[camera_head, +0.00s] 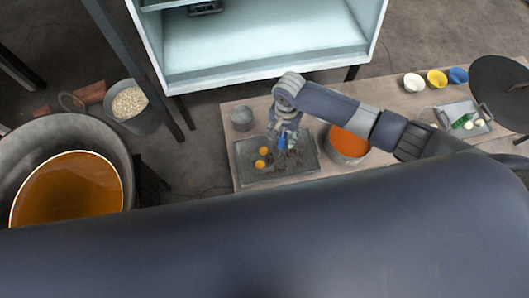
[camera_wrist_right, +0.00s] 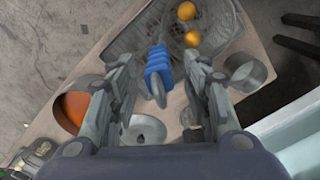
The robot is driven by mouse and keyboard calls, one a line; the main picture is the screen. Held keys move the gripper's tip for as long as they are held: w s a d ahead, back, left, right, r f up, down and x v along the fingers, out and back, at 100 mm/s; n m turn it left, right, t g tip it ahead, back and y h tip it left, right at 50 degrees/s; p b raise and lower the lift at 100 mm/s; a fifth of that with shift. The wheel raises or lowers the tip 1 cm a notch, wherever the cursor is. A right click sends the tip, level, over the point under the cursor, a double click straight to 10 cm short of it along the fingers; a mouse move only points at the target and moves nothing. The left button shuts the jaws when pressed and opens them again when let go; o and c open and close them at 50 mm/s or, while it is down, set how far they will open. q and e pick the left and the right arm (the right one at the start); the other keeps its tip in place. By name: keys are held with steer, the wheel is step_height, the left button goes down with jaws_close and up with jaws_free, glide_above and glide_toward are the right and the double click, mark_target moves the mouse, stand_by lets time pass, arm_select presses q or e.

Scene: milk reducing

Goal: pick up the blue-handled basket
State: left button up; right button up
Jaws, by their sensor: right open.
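The blue handle (camera_wrist_right: 158,65) of the basket shows between the fingers of my right gripper (camera_wrist_right: 160,75) in the right wrist view. My right gripper is open, with a finger on either side of the handle; I cannot tell if either touches it. In the head view the blue handle (camera_head: 282,142) is small, just below my right gripper (camera_head: 287,135). The wire basket (camera_wrist_right: 190,35) is partly hidden under the gripper and lies on a grey tray (camera_head: 244,171) with orange balls (camera_head: 264,151). My left gripper is not in view.
A pot of orange liquid (camera_head: 349,143) stands right of the tray, and a small grey pot (camera_head: 242,118) stands at its upper left. White, yellow and blue bowls (camera_head: 437,79) sit farther right on the table. A pale open cabinet (camera_head: 265,45) stands behind.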

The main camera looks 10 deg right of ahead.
mark_target(281, 142)
steer(key=f, duration=0.5)
steer(key=shift+s+a+b, duration=0.15)
steer(key=shift+s+b, duration=0.05)
steer(key=shift+b, duration=0.15)
jaws_close()
